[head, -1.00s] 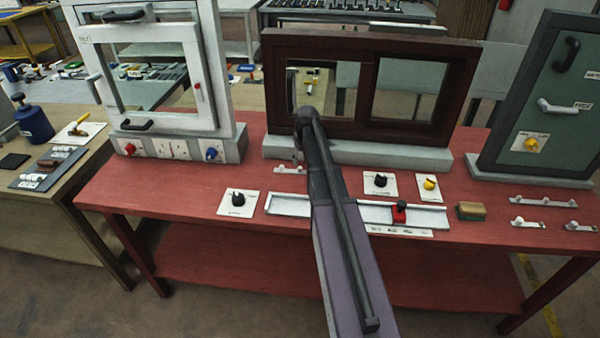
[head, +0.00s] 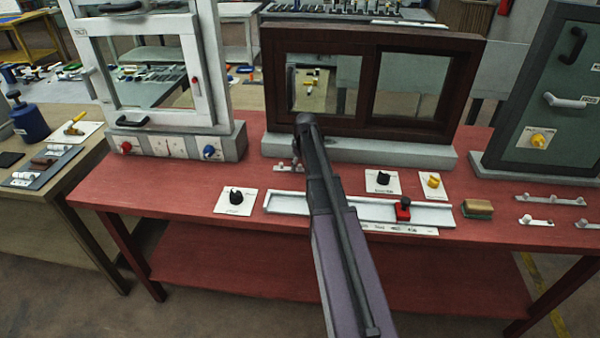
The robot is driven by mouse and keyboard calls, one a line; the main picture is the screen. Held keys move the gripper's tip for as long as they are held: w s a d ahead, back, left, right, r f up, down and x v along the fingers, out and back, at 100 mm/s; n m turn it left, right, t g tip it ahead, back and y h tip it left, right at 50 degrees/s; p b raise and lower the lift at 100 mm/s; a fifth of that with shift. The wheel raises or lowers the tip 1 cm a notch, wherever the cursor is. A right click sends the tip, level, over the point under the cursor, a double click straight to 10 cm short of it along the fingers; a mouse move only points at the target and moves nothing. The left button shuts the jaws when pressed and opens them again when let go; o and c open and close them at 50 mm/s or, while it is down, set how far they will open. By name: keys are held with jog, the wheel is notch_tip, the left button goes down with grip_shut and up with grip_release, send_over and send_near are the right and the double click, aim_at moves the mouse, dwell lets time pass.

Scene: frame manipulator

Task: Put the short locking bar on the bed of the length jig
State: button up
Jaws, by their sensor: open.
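The length jig (head: 287,203) is a long pale rail with a red stop (head: 403,209) on its right half, flat on the red table. My arm crosses in front of its middle. Small pale bars with knobs lie at the right: a longer one (head: 548,199), a short one (head: 536,221) and another at the picture's edge (head: 588,224). Another small pale bar (head: 286,169) lies behind the jig's left half, partly hidden by my gripper. My gripper (head: 297,160) hangs above that bar, open, its fingers mostly hidden behind my arm. Contact cannot be told.
A dark brown window frame (head: 370,40) stands on a grey base behind the jig. A white window unit (head: 140,130) stands left and a green panel (head: 560,80) right. Knobs on white cards (head: 235,201) and a brown block (head: 477,209) lie near the jig.

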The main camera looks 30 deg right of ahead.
aim_at(299, 165)
dwell(0.5)
grip_shut()
jog(key=shift+r, duration=0.15)
notch_tip(299, 165, up, 3)
jog(key=p, duration=0.3)
jog(key=shift+r+p, duration=0.15)
jog(key=shift+p, duration=0.15)
jog(key=shift+s+a+r, duration=0.15)
jog(key=shift+s+r, duration=0.05)
jog(key=shift+s, duration=0.15)
jog(key=s+a, duration=0.1)
jog(key=s, duration=0.4)
jog(key=s+a+p, duration=0.1)
jog(key=s+a, duration=0.1)
jog(key=s, duration=0.2)
jog(key=s+a+r, duration=0.1)
jog(key=s, duration=0.4)
jog(key=shift+s+a, duration=0.3)
jog(key=shift+a, duration=0.05)
